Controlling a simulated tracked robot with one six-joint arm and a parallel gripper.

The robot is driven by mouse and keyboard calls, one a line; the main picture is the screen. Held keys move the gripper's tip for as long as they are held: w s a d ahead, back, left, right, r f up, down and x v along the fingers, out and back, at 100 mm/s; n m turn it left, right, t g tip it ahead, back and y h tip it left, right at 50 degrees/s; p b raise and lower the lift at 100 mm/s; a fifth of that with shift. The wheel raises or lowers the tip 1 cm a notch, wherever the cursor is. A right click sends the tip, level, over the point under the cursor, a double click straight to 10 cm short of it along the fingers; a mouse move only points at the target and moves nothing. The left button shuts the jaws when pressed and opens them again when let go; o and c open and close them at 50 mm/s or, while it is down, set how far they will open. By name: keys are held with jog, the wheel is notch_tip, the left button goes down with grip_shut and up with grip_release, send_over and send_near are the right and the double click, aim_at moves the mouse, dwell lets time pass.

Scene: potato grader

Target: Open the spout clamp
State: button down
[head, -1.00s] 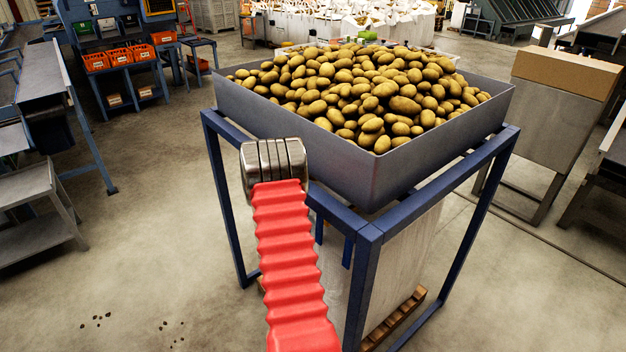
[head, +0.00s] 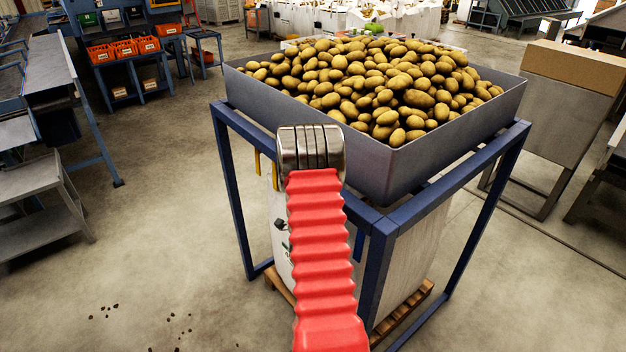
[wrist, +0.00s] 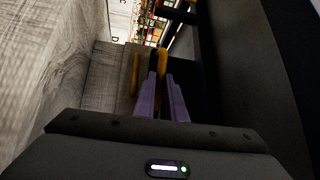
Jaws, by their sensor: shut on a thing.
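Under the grey hopper (head: 400,178), two yellow pieces (head: 265,168) hang at the frame's left side, just left of my arm in the head view. In the wrist view, my gripper (wrist: 162,82) has its two purple fingers closed around a narrow yellow bar (wrist: 162,62), which looks like the clamp's handle. A second yellow piece (wrist: 135,72) stands to the left, apart from the fingers. My arm's red sleeve and metal end hide the fingers in the head view. The spout and the rest of the clamp are hidden.
Potatoes (head: 375,85) fill the hopper on its blue frame (head: 375,285). A pale bag (head: 280,230) stands below on a wooden pallet (head: 400,318). In the wrist view, pale surfaces lie close on the left.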

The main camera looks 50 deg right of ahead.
jog(key=c, duration=2.1)
grip_release()
jog(key=shift+f, duration=0.25)
jog(key=shift+o, duration=1.4)
jog(key=shift+r, duration=0.15)
jog(key=shift+a, duration=0.15)
jog(key=v, duration=1.3)
jog(key=shift+s+a, duration=0.2)
